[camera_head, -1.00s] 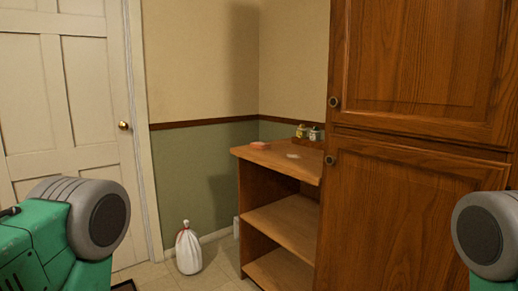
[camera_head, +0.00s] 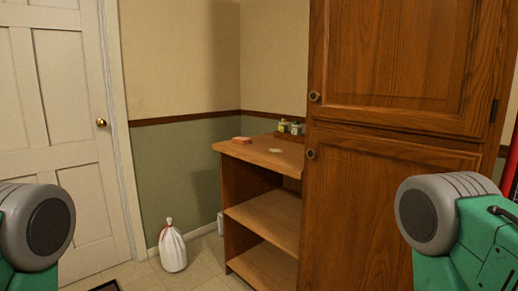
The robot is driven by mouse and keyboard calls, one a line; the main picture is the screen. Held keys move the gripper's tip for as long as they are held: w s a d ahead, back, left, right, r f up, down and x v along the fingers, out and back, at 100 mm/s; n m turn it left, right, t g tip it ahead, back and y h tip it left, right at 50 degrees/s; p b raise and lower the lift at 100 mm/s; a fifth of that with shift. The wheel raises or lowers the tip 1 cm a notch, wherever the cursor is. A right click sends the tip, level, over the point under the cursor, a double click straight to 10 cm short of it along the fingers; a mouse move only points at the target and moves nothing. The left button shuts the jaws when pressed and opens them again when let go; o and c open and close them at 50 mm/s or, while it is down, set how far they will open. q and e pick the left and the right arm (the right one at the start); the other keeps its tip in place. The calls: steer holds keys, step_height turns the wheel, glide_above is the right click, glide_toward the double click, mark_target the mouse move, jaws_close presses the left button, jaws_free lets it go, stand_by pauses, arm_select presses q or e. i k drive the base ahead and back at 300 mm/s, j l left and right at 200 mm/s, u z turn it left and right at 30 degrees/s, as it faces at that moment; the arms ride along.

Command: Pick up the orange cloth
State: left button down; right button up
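A small flat orange-pink item (camera_head: 242,140) lies near the left back edge of the wooden counter top (camera_head: 262,153). It may be the orange cloth, but it is too small to tell. A small pale item (camera_head: 275,150) lies to its right on the same top. Only upper parts of my two green and grey arms show, at the left and right edges. Neither gripper is in view, and both arms are well short of the counter.
Small bottles (camera_head: 289,127) stand at the counter's back. A tall wooden cabinet (camera_head: 400,170) blocks the right side. A white tied bag (camera_head: 172,248) stands on the floor left of the open shelves (camera_head: 265,217). A white door (camera_head: 60,110) is at left.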

mark_target(241, 140)
steer(key=i+j, duration=1.05)
steer(key=i+l, duration=0.05)
steer(key=i, duration=0.05)
